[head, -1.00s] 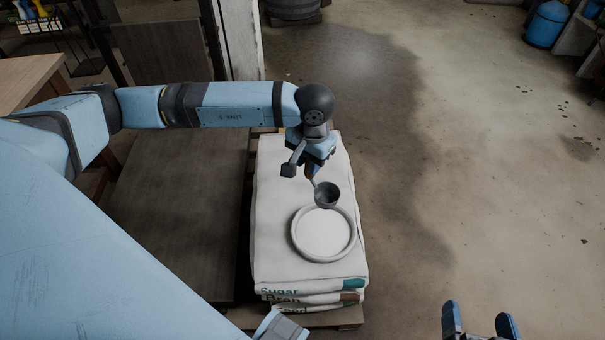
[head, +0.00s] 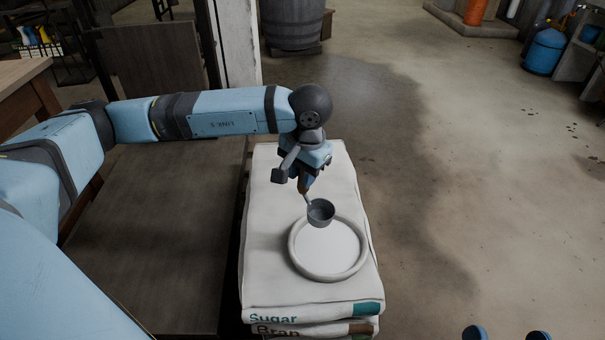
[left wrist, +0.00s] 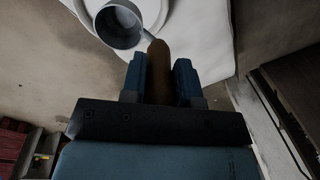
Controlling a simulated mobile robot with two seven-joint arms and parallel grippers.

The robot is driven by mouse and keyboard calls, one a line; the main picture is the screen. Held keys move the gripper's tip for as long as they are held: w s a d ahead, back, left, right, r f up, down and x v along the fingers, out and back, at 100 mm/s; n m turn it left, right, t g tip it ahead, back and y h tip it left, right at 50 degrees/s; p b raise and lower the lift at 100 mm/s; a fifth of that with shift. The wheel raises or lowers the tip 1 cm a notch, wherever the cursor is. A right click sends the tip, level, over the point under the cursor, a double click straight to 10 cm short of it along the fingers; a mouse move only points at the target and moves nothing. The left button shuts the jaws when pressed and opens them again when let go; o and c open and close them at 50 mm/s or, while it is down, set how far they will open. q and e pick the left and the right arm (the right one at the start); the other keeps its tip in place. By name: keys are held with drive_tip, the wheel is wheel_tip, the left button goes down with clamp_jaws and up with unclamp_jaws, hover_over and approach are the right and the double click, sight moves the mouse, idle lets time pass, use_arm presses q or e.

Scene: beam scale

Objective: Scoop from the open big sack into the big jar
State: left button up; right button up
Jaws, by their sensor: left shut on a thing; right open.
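The open big sack (head: 268,215) lies on top of a stack of sacks, its rolled round rim open around white contents (head: 325,250). My left gripper (head: 304,186) is shut on the handle of a grey scoop (head: 320,212). The scoop's bowl is above the far part of the sack's opening; in the left wrist view the bowl (left wrist: 120,25) and brown handle (left wrist: 159,70) show, with the handle between the two fingers. I cannot tell whether the bowl holds anything. My right gripper (head: 507,334) shows only its fingertips at the bottom right, apart and empty. The big jar is not in view.
A dark wooden surface (head: 165,240) lies left of the stack. A barrel (head: 292,25) stands at the back, and a blue gas cylinder (head: 545,50) at the back right. The floor to the right is open.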

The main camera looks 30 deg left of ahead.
sight(303, 194)
use_arm(q)
wheel_tip(303, 194, down, 7)
drive_tip(key=b, duration=0.3)
drive_tip(key=shift+f+b, duration=0.1)
drive_tip(key=shift+b, duration=0.2)
wheel_tip(303, 194, down, 5)
drive_tip(key=b, duration=0.3)
drive_tip(key=shift+r, duration=0.2)
use_arm(e)
drive_tip(key=f+n, duration=0.1)
drive_tip(key=w+f+n, duration=0.1)
drive_tip(key=f, duration=0.1)
drive_tip(key=w+f+n, duration=0.1)
drive_tip(key=f, duration=0.1)
drive_tip(key=shift+d+g, duration=0.4)
